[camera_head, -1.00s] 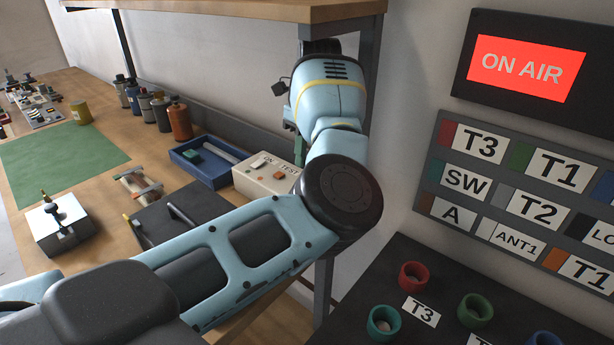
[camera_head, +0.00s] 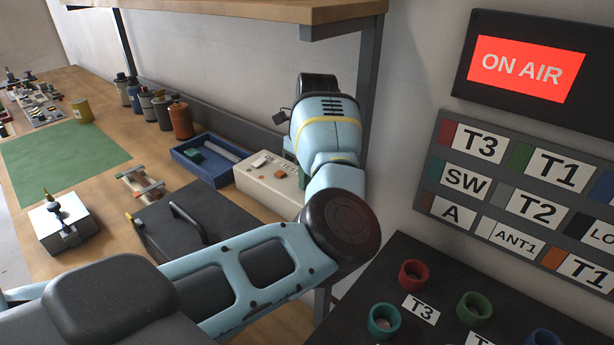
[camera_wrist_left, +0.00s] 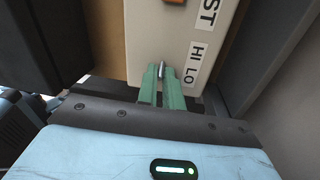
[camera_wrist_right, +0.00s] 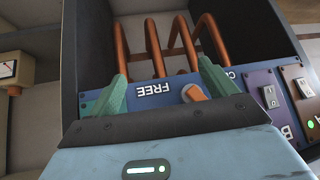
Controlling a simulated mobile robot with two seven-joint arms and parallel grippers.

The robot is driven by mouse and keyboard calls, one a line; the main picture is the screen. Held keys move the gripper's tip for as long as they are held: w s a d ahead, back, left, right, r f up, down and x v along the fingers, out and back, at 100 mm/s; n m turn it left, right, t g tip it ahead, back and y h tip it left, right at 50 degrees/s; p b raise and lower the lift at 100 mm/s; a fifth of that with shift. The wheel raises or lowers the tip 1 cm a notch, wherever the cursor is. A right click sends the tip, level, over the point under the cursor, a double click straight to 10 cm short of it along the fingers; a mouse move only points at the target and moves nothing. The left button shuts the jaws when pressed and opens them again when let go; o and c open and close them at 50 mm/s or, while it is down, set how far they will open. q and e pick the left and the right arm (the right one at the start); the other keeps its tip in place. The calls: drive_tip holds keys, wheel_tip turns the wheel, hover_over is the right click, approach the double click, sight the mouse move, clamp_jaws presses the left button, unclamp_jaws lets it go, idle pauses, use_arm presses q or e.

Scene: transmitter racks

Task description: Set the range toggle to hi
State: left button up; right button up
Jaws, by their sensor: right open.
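The range toggle (camera_wrist_left: 162,70) is a small silver lever on the cream test box (camera_wrist_left: 150,40), beside a white HI LO label (camera_wrist_left: 193,63). I cannot tell which way the lever leans. The box also shows in the head view (camera_head: 270,182). My left gripper (camera_wrist_left: 161,72) has its green fingers close together, one on each side of the lever. In the head view my left wrist and arm hide the fingers and the toggle. My right gripper (camera_wrist_right: 162,70) is open and empty, over a blue panel marked FREE (camera_wrist_right: 155,89), away from the test box.
A shelf (camera_head: 230,10) with a grey post stands above and behind the box. A blue tray (camera_head: 205,160), a black case (camera_head: 165,230) and several bottles (camera_head: 180,120) share the bench. A dark panel of colored cups (camera_head: 440,260) is at the right. Copper coils (camera_wrist_right: 180,45) stand beyond my right gripper.

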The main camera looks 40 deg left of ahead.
sight(297, 184)
use_arm(q)
clamp_jaws()
use_arm(e)
drive_tip(key=shift+s+f, duration=0.15)
drive_tip(key=shift+s, duration=0.25)
use_arm(q)
drive_tip(key=shift+a+r+h, duration=0.15)
drive_tip(key=shift+a+h, duration=0.05)
drive_tip(key=shift+h, duration=0.4)
drive_tip(key=h, duration=0.2)
drive_tip(key=a+h, duration=0.1)
drive_tip(key=shift+w+a+h+p, duration=0.1)
drive_tip(key=shift+a+h+p, duration=0.05)
drive_tip(key=shift+h+p, duration=0.25)
drive_tip(key=shift+a+g+h, duration=0.3)
drive_tip(key=shift+h, duration=0.6)
drive_tip(key=shift+a+f+m+h, duration=0.15)
drive_tip(key=shift+a+f+h, duration=0.05)
drive_tip(key=shift+h, duration=0.45)
drive_tip(key=shift+a+f+m+h, duration=0.15)
drive_tip(key=shift+h, duration=0.5)
use_arm(e)
drive_tip(key=shift+w+r, duration=0.35)
drive_tip(key=shift+w, duration=0.05)
use_arm(q)
drive_tip(key=shift+h, duration=0.3)
